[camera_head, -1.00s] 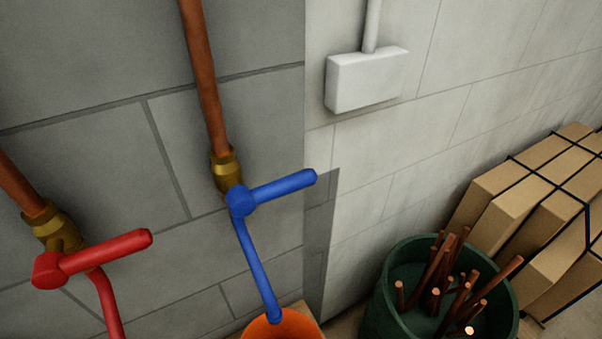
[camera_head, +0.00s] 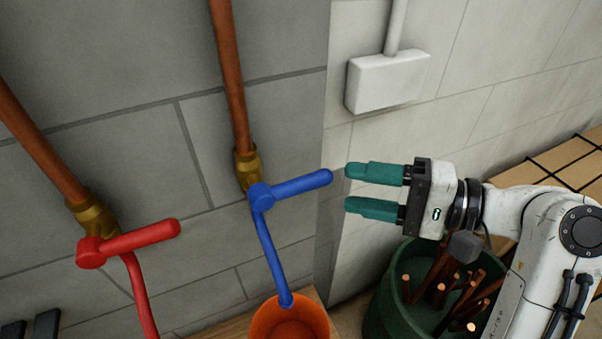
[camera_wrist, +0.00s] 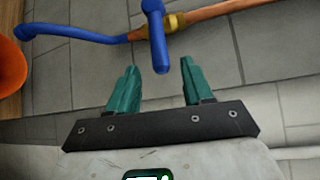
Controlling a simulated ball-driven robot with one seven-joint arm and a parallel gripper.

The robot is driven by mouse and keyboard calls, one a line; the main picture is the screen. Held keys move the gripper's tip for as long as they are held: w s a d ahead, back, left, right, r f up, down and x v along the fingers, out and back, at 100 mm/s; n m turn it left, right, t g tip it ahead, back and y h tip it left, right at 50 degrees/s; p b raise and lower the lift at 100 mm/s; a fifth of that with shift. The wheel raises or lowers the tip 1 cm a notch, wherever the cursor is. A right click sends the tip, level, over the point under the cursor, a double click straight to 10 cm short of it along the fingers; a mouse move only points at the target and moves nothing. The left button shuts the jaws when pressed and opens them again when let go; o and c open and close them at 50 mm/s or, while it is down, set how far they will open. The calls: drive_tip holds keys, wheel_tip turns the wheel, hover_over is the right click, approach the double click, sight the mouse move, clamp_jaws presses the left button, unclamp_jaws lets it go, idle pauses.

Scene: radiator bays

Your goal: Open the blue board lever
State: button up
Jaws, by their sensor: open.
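The blue lever (camera_head: 303,184) sticks out to the right from a blue valve body on a brass fitting, under a copper pipe. A blue hose runs from it down to an orange bucket. My gripper (camera_head: 352,189) is open and empty, with teal fingers pointing left, just right of the lever's free end. The fingertips look close to the lever's tip but apart from it. In the wrist view the lever (camera_wrist: 158,45) points down toward the gap between the open fingers (camera_wrist: 155,78), its tip near the level of the fingertips.
A red lever (camera_head: 142,237) with a red hose is at the left. The orange bucket (camera_head: 265,328) stands below. A green bin (camera_head: 380,312) of copper pipe pieces and strapped boxes (camera_head: 565,155) are at the right. A white box (camera_head: 385,80) is on the wall above.

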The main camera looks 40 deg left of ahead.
sight(297, 180)
drive_tip(key=p+x, duration=0.1)
drive_tip(key=x, duration=0.9)
drive_tip(key=shift+p, duration=0.35)
clamp_jaws()
